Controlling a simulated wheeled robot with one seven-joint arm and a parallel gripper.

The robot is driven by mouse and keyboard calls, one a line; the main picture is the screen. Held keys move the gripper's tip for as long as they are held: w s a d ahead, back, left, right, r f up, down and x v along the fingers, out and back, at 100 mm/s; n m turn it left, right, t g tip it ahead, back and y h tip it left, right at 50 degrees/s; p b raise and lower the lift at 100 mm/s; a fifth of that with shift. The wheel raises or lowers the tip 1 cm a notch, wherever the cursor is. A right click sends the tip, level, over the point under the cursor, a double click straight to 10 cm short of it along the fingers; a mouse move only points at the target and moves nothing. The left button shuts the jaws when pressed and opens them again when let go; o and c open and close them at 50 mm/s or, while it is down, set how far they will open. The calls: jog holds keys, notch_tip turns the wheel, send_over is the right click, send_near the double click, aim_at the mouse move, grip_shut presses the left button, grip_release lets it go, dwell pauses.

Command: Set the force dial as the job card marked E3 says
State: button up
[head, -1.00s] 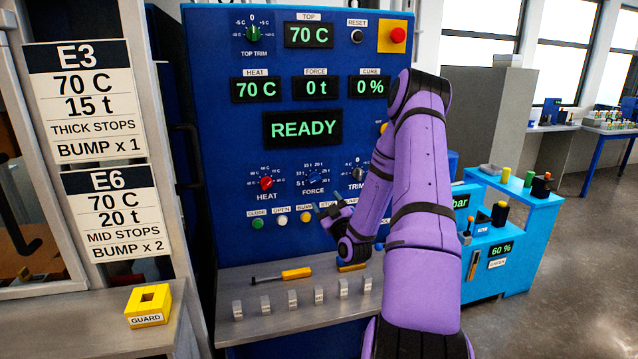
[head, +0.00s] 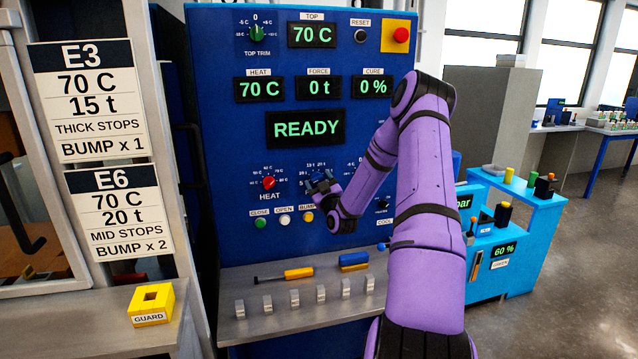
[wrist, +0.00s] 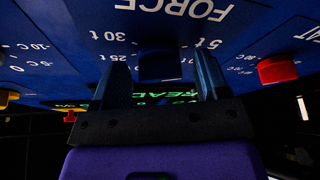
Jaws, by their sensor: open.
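The job card E3 (head: 90,103) at the left reads 70 C, 15 t, thick stops, bump x 1. The force dial (wrist: 158,64) is a dark blue knob on the blue press panel; its scale marks show around it in the wrist view, which is upside down. My gripper (head: 318,182) is at this dial and mostly hides it in the head view. In the wrist view my gripper (wrist: 160,74) is open, with one finger on each side of the knob. Contact and the pointer's setting cannot be told. The force display (head: 320,88) reads 0 t.
Buttons (head: 284,220) sit below. A shelf (head: 245,330) holds a yellow-handled tool (head: 298,273) and several small blocks. Card E6 (head: 119,212) hangs below E3.

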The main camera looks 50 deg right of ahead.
jog(key=c, duration=0.9)
jog(key=shift+m, duration=0.4)
jog(key=m+h, duration=0.1)
jog(key=m, duration=0.2)
jog(key=m+g+h, duration=0.1)
jog(key=m+h, duration=0.1)
jog(key=m, duration=0.1)
jog(key=shift+w+a+g, duration=0.1)
jog(key=shift+g, duration=0.2)
jog(key=m+g+h, duration=0.1)
jog(key=m, duration=0.2)
jog(key=m+g+h, duration=0.1)
jog(key=m+h, duration=0.1)
jog(key=m, duration=0.2)
jog(key=shift+a, duration=0.1)
jog(key=m+g, duration=0.1)
jog(key=m, duration=0.2)
jog(key=m+g+h, duration=0.1)
jog(key=m+g, duration=0.1)
jog(key=m, duration=0.1)
jog(key=shift+r, duration=0.1)
jog(key=shift+m+g, duration=0.9)
jog(key=shift+m, duration=1.4)
